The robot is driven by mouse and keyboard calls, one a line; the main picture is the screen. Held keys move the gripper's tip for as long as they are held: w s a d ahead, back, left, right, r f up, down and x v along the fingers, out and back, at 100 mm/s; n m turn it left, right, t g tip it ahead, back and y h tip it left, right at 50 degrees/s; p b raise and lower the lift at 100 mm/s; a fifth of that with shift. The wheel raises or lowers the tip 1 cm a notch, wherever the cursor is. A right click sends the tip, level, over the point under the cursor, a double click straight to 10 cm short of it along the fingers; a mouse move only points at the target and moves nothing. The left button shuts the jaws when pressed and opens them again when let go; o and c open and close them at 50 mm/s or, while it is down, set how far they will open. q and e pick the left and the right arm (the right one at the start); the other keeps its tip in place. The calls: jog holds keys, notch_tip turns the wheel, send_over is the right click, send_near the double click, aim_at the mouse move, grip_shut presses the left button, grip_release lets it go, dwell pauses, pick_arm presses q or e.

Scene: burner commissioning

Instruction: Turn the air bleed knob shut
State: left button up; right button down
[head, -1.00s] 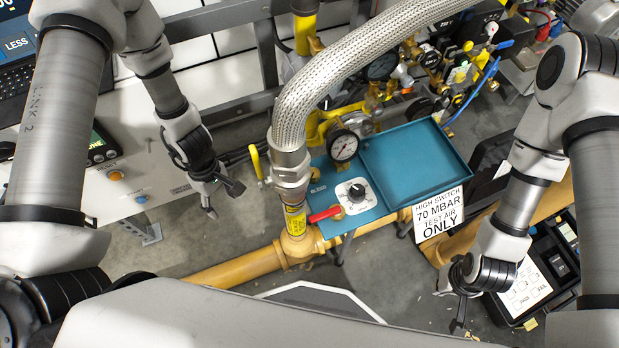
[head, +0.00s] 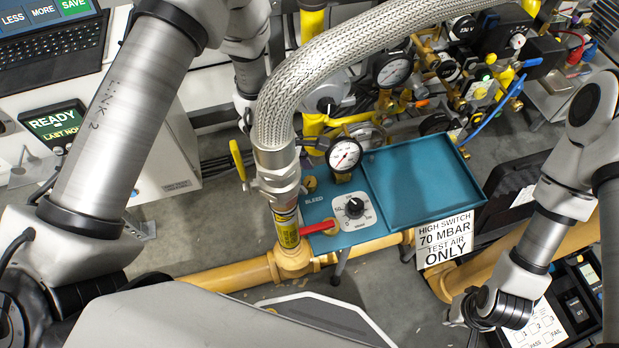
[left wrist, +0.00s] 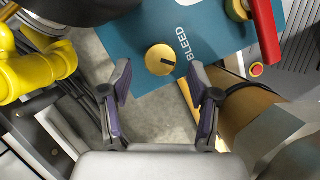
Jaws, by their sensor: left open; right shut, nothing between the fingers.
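The air bleed knob (head: 310,184) is a small round brass knob next to the word BLEED on the blue test panel (head: 321,206). In the left wrist view the brass knob (left wrist: 159,60) has a dark mark on its face. My left gripper (left wrist: 160,82) is open; the knob appears centred just beyond its fingertips, with nothing between them. In the head view the braided hose hides my left gripper. My right gripper (head: 472,322) is shut and empty at the bottom right, away from the panel.
The braided hose (head: 298,85) and its metal fitting (head: 277,172) stand just left of the knob. A red lever (head: 318,228), a black dial (head: 354,207) and a pressure gauge (head: 344,154) are close by. Yellow piping (left wrist: 22,75) shows left in the wrist view.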

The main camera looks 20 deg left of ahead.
pick_arm(q)
jog(key=shift+d+f, duration=0.1)
jog(key=shift+d, duration=0.5)
jog(key=shift+w+d+f, duration=0.1)
jog(key=shift+f, duration=0.4)
jog(key=c, duration=1.2)
jog(key=shift+o, duration=0.2)
